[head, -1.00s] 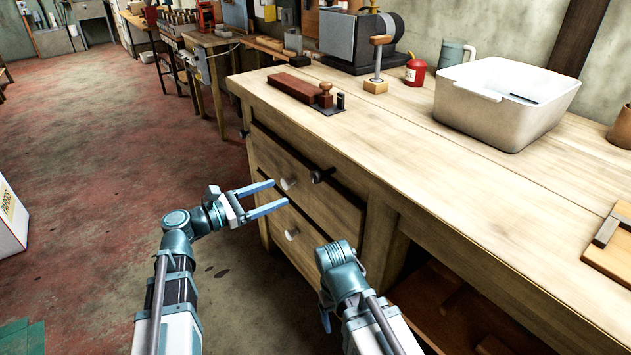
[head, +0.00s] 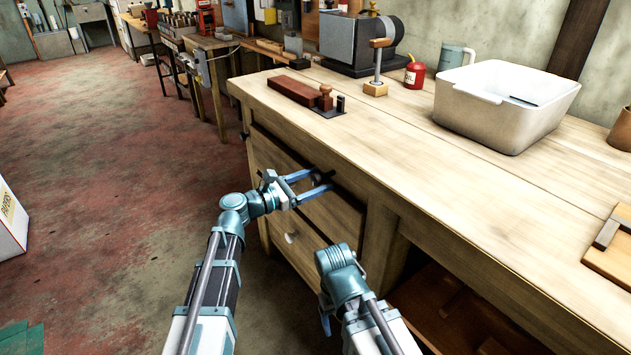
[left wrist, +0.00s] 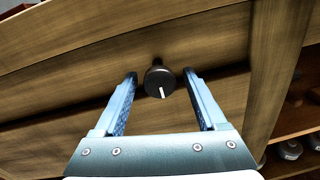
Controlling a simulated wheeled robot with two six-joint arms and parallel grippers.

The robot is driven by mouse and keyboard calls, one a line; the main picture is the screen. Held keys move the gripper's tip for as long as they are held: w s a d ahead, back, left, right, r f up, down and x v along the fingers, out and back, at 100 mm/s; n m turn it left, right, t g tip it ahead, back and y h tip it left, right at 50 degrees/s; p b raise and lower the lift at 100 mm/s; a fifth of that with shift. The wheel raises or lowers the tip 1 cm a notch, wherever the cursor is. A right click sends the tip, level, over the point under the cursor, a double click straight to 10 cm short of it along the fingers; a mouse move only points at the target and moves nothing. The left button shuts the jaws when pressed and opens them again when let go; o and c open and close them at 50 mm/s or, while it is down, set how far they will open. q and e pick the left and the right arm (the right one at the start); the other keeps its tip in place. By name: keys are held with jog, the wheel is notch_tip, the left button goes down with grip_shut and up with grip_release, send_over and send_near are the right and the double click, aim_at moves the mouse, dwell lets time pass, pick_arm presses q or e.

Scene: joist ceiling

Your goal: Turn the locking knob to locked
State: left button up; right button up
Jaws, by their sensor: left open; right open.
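The locking knob (left wrist: 160,82) is a round black knob on the upper drawer front of the workbench, with a white pointer line on its face. In the left wrist view it sits between my left gripper's two blue fingers (left wrist: 160,100), with a gap on each side. The line points downward, leaning slightly. In the head view the knob (head: 322,178) is partly hidden by the fingers. My left gripper (head: 312,184) is open around it, not clamped.
The wooden workbench (head: 400,150) carries a white tub (head: 505,105), a red can (head: 414,76) and a wooden block with a peg (head: 296,90). A lower drawer knob (head: 291,238) shows below my left gripper. Open floor lies to the left.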

pick_arm(q)
grip_shut()
dwell(0.3)
